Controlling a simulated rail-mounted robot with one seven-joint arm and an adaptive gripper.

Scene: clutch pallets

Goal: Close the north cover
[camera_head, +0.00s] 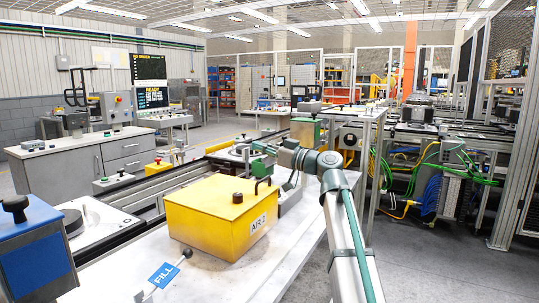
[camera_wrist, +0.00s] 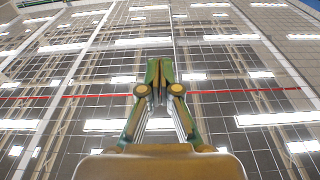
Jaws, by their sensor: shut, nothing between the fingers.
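My gripper (camera_wrist: 165,68) is shut and empty in the wrist view, its green fingers together against the ceiling. In the head view my arm reaches in from the lower right, and its green end is just behind the yellow box; the fingertips are hard to make out there. No cover carries a readable "north" mark, so I cannot tell which one it is. The yellow box (camera_head: 213,220), labelled AIR 2, has a dark knob on top. A blue box (camera_head: 40,255) with a black knob stands at the left edge. A green-topped box (camera_head: 306,132) stands behind my arm.
The boxes stand on or around a pale bench (camera_head: 290,255). A blue FILL sign (camera_head: 163,275) sits at its front. A round plate (camera_head: 95,218) lies beside the blue box. A grey cabinet (camera_head: 75,165) stands at left.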

